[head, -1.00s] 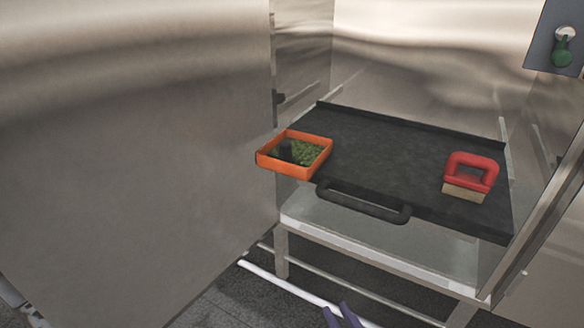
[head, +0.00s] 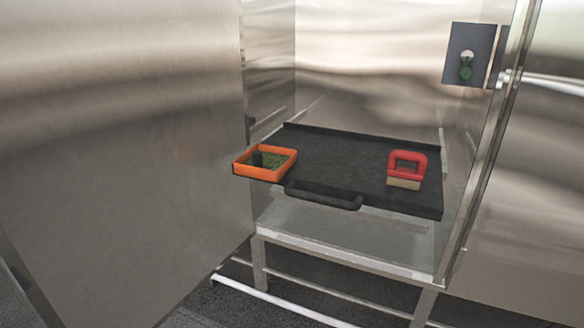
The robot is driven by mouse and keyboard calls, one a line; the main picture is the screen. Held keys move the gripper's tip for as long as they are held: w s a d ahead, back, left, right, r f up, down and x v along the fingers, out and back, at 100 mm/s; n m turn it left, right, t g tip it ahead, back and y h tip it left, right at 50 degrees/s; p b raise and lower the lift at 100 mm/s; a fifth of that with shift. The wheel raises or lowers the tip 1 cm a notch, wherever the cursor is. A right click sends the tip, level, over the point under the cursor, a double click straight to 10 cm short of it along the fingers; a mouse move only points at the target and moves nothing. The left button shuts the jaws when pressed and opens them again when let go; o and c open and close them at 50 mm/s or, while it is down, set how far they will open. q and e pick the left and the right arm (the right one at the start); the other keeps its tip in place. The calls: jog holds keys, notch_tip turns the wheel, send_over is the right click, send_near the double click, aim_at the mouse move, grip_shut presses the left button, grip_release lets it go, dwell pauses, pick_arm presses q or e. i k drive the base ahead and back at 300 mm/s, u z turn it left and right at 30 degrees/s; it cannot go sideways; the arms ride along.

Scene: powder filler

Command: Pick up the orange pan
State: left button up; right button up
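The orange pan (head: 288,165) is a shallow square tray with orange walls. It sits at the front left corner of a black tray (head: 340,165) and overhangs its edge a little. Green bits and a dark patch show inside the pan. Neither of my grippers shows in the head view.
A red-handled brush (head: 407,165) stands on the right of the black tray, which has a front handle (head: 322,198). The tray rests over a steel stand (head: 345,245) inside a steel cabinet. A large steel panel (head: 120,130) fills the left.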

aim_at(266, 156)
jog(key=z, duration=0.7)
jog(key=i, duration=1)
jog(key=u, duration=1.05)
